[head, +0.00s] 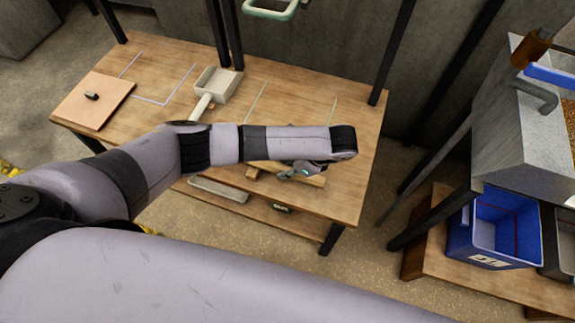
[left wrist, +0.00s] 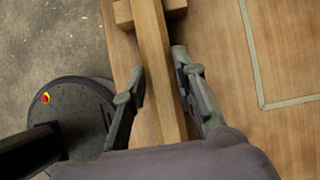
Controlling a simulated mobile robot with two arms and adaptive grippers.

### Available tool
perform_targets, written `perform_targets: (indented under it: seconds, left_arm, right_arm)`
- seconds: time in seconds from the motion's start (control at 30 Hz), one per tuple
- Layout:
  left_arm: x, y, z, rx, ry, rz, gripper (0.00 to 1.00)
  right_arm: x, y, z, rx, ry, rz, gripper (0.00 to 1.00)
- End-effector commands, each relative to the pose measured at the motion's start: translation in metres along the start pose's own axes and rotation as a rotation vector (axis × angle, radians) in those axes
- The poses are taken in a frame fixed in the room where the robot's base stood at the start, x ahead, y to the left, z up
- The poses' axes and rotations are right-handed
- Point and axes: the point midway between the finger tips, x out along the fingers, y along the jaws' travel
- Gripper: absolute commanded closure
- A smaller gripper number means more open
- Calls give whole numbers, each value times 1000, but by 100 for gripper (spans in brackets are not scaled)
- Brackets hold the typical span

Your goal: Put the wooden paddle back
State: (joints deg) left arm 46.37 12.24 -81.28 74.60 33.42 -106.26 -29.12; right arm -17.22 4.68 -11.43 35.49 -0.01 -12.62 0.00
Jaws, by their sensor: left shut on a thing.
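The wooden paddle (head: 312,180) is at the front right of the wooden table (head: 345,200), mostly covered by my left arm in the head view. In the left wrist view the paddle (left wrist: 153,40) is a long wooden bar with a short crosspiece at its far end. My left gripper (head: 290,172) is at the bar, and in the left wrist view its fingers (left wrist: 158,65) lie on both sides of it, shut on it. The bar lies along the table's edge; I cannot tell whether it touches the tabletop. My right gripper is not in view.
A white scoop (head: 218,84) and a square board (head: 88,104) with a dark knob are on the table's left half. Pale outlines (head: 165,102) mark the tabletop. Dark posts rise along its back edge. A blue bin (head: 494,232) stands at the right.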

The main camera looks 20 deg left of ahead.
Motion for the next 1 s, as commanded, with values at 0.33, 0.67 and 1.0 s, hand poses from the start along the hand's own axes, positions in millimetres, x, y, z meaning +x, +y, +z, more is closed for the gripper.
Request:
perform_targets:
  seconds: [0.33, 0.67, 1.0]
  left_arm:
    - [0, 0, 0, 0, 0, -1, 53]
    - [0, 0, -1, 0, 2, 0, 50]
    - [-50, -1, -2, 0, 5, -5, 50]
  right_arm:
    - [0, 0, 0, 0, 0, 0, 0]
    - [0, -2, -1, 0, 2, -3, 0]
    - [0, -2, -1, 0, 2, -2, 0]
